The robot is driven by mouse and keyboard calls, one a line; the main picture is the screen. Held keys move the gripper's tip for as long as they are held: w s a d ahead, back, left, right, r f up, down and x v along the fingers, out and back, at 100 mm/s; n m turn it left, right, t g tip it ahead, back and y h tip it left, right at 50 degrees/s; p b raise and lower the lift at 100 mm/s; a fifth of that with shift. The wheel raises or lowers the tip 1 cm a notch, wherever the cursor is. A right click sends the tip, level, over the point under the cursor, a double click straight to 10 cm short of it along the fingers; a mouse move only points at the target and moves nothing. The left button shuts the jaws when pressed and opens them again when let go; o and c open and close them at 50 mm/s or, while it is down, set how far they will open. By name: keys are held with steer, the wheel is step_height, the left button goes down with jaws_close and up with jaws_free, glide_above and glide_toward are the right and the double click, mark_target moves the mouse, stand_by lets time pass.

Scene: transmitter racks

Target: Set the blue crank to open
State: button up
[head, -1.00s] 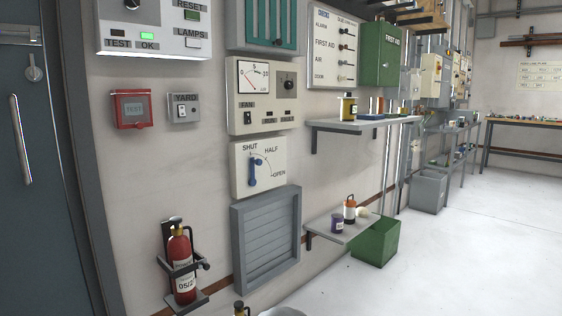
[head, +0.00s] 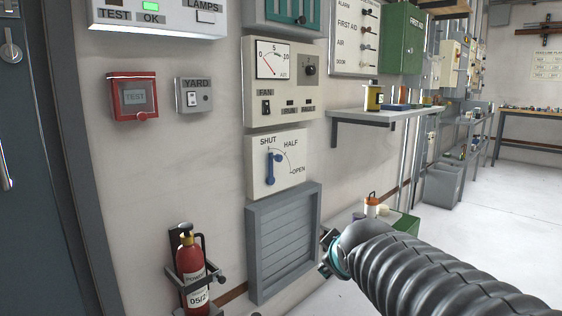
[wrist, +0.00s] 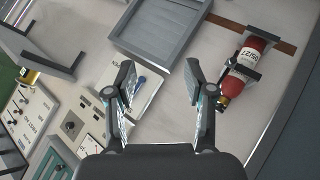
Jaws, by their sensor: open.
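The blue crank (head: 270,170) sits on a white wall plate (head: 292,165) marked SHUT, HALF and OPEN. It stands roughly upright, its upper end below the SHUT mark and its lower end pointing down. In the head view my gripper (head: 328,250) is low and right of the plate, in front of the louvred vent's right edge, apart from the crank. In the wrist view my gripper (wrist: 160,82) is open and empty, fingers wide apart.
The grey louvred vent (head: 284,245) is below the plate and the fan panel (head: 282,85) above it. A red fire extinguisher (head: 190,270) hangs at lower left. A shelf (head: 380,118) juts out to the right. The wall left of the plate is bare.

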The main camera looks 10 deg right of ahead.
steer(key=w+d+r+n+t, duration=0.1)
steer(key=w+r+n+t, duration=0.15)
steer(key=w, duration=0.45)
steer(key=w+d+r+n+t, duration=0.1)
steer(key=w+d+r+n, duration=0.2)
steer(key=w, duration=0.4)
steer(key=n+t+y+b, duration=0.45)
steer(key=n+y, duration=0.75)
steer(key=n, duration=1.5)
glide_toward(280, 159)
steer(key=shift+n+t, duration=0.25)
steer(key=shift+t, duration=0.35)
steer(key=p+x, duration=0.1)
steer(key=x, duration=0.2)
steer(key=p+x, duration=0.2)
steer(key=x, duration=0.2)
steer(key=f+p+x, duration=0.1)
steer(key=p+x, duration=0.1)
steer(key=x, duration=0.1)
steer(key=shift+w+a+r, duration=0.1)
steer(key=shift+w+a, duration=0.25)
steer(key=shift+w, duration=0.05)
jaws_close()
